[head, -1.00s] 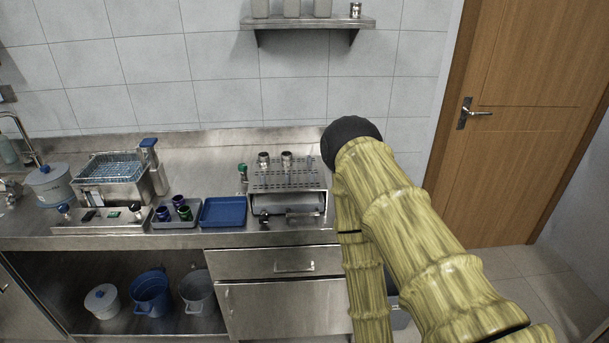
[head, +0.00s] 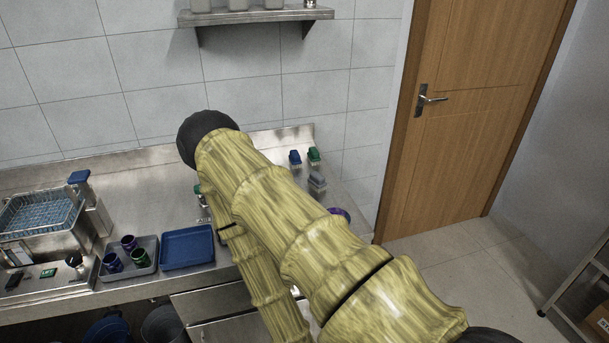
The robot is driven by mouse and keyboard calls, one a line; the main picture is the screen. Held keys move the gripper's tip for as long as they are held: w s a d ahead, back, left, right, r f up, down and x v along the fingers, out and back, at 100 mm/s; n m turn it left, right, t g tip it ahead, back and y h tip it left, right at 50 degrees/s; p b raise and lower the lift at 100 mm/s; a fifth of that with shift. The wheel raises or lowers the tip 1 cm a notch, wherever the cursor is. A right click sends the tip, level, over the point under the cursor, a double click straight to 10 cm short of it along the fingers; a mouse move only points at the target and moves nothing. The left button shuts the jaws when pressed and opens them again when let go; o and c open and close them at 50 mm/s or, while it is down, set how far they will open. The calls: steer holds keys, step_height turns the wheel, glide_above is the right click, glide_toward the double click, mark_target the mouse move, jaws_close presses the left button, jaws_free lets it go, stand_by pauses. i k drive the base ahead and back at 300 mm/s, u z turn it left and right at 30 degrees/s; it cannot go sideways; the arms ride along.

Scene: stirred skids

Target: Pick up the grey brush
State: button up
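A small grey item (head: 317,182), which looks like the grey brush, stands on the steel counter near its right end. A similar blue item (head: 295,158) and a green item (head: 314,155) stand just behind it. All three are small here, so their details are unclear. My yellow-green arm, with a black joint at its upper end, crosses the middle of the view left of the grey item. My gripper is not in view, so what it holds cannot be seen.
A blue tray (head: 187,247) and a grey tray (head: 130,262) with several small cups lie on the counter's left part. A purple item (head: 340,214) is partly hidden at the counter's right end. A wall shelf (head: 255,15) hangs above. Floor by the door (head: 465,120) is clear.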

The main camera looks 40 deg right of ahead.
mark_target(317, 181)
steer(key=z, duration=1.2)
